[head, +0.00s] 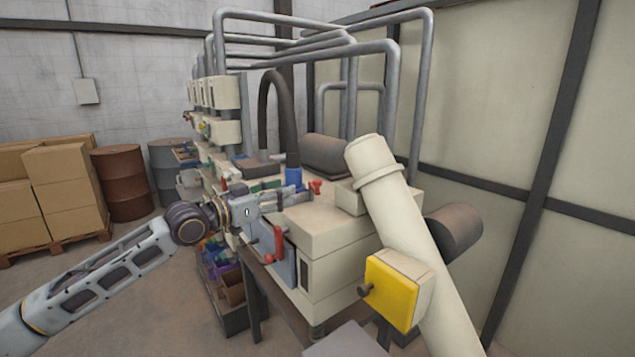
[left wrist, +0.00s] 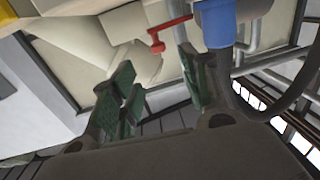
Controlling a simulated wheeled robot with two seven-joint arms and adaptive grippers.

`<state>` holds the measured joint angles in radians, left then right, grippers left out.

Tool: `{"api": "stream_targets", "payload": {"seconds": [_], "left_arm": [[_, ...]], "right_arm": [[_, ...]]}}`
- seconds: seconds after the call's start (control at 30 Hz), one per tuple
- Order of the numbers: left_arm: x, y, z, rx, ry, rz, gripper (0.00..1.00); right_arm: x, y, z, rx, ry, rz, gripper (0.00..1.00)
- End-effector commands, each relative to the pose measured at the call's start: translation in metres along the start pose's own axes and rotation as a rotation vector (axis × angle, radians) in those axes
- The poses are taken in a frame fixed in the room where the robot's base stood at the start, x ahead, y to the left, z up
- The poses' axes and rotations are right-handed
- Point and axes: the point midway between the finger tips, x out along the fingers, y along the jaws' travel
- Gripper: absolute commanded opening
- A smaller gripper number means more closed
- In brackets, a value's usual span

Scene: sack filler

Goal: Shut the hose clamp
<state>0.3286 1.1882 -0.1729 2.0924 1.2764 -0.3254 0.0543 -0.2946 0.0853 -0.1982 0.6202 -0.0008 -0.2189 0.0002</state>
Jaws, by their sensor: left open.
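The hose clamp is a blue collar (head: 293,177) at the lower end of a dark hose, on top of the cream machine. Its red lever (head: 315,186) sticks out to the right of the collar. In the left wrist view the blue collar (left wrist: 216,24) is at the top, and the red lever (left wrist: 172,27) reaches left from it, its end bent down. My left gripper (head: 302,194) is open and empty, close in front of the clamp. In the left wrist view its green-padded fingers (left wrist: 156,72) are apart, with the lever's end beyond the gap. Contact cannot be told. My right gripper is not in view.
A cream slanted pipe (head: 400,215) with a yellow box (head: 392,290) stands right of the clamp. The dark hose (head: 272,95) arches behind it. Another red handle (head: 273,247) is on the machine's front. Bins (head: 222,285) stand below. Open floor lies left.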

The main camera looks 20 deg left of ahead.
Motion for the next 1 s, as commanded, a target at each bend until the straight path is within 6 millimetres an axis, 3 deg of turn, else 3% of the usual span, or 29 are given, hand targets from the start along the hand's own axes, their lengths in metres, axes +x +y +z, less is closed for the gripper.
{"api": "stream_targets", "payload": {"seconds": [0.63,1.0], "left_arm": [[0.039,0.001,-0.001,-0.001,0.001,0.002,0.46],[0.065,0.001,-0.001,-0.002,0.000,0.002,0.46]], "right_arm": [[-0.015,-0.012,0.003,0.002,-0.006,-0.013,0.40],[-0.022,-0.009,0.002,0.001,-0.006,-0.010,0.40]]}}
